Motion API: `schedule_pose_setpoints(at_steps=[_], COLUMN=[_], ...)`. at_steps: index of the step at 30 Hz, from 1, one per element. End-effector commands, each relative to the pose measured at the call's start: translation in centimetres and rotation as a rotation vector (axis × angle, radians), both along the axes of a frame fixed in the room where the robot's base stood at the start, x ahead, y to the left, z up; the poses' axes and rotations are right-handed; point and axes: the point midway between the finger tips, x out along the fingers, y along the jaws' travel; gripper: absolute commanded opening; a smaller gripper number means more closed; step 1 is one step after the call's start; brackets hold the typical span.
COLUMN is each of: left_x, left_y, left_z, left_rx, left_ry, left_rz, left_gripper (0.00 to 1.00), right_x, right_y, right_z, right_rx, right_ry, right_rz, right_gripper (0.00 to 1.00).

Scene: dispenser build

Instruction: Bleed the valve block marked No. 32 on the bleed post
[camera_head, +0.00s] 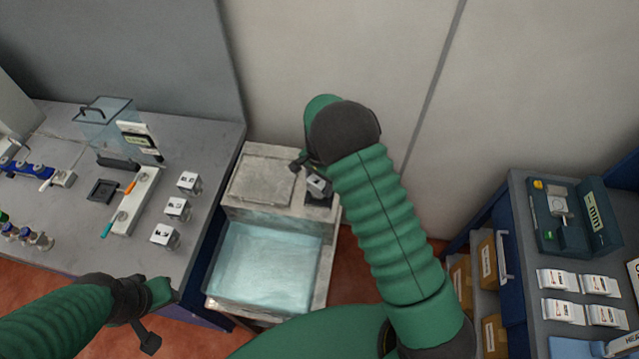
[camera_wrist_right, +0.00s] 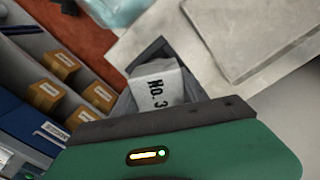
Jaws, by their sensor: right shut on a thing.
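My right gripper (camera_head: 312,178) is over the ledge behind the water basin, shut on a pale valve block (camera_head: 318,186). In the right wrist view the block (camera_wrist_right: 157,86) shows the print "No. 3"; the rest of the number is hidden by the gripper. A dark square part (camera_wrist_right: 150,52) shows behind the block, at the ledge. I cannot tell whether the block touches it, or whether it is the bleed post. My left gripper (camera_head: 162,292) is low at the left, by the grey table's front edge; its jaws are not clear.
The basin (camera_head: 328,262) holds clear water. Several similar labelled blocks (camera_head: 177,208) stand on the left table (camera_head: 205,150), near a white strip (camera_head: 132,205) and a clear box (camera_head: 105,118). The right bench (camera_head: 520,215) carries a green case (camera_head: 570,215) and white packets (camera_head: 558,281).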

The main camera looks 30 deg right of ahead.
Motion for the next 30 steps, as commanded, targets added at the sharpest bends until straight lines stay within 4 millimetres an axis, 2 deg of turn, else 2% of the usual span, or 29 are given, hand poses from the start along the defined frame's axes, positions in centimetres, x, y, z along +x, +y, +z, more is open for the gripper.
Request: schedule_pose_setpoints(at_steps=[6, 30], left_x=[0.01, 0.0], left_y=[0.01, 0.01], left_z=[0.68, 0.68], left_rx=[0.0, 0.0], left_ry=[0.0, 0.0], left_rz=[0.0, 0.0], left_gripper=[0.36, 0.36], right_x=[0.03, 0.0], right_y=[0.02, -0.47], right_z=[0.91, 0.88], right_rx=[0.0, 0.0], right_ry=[-0.001, -0.001], right_rz=[0.0, 0.0], right_gripper=[0.0, 0.0])
